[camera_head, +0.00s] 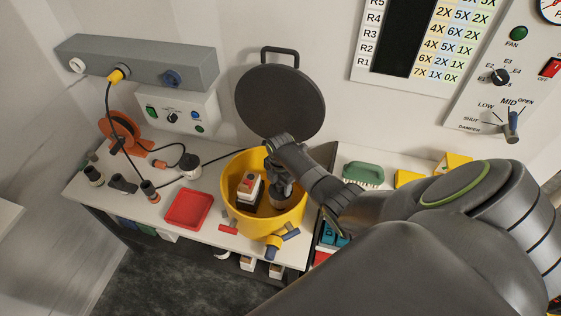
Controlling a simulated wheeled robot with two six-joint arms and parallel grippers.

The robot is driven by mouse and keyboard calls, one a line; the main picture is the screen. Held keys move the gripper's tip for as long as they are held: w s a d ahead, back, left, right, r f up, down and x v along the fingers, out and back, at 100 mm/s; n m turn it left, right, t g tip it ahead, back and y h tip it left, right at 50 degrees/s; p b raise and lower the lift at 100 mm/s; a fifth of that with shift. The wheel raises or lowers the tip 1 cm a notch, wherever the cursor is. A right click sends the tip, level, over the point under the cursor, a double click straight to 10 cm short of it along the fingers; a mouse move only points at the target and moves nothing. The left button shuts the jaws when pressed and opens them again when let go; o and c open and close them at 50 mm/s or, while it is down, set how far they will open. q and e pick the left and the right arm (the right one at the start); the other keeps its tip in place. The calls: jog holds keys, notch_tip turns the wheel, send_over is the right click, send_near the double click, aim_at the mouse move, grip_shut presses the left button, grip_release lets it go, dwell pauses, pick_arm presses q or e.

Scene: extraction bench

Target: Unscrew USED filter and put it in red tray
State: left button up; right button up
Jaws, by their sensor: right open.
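A yellow round tub (233,201) stands on the white bench, with its dark round lid (281,103) raised behind it. Inside the tub, on the left, is a white block with a red and dark top (248,186); I cannot read a USED label on it. My right gripper (279,190) reaches down into the tub, to the right of that block. It is open, over what looks like a pale cylindrical part at the tub's right side, mostly hidden by the gripper. The red tray (188,209) lies empty on the bench, left of the tub. My left gripper is not in view.
An orange cable reel (120,130) and several dark nozzle-like parts stand on the left of the bench. A green brush (362,173) and yellow items lie to the right. A grey box (140,62) and control panel (180,112) are on the wall.

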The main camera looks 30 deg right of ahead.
jog(key=m, duration=0.8)
jog(key=shift+m, duration=0.3)
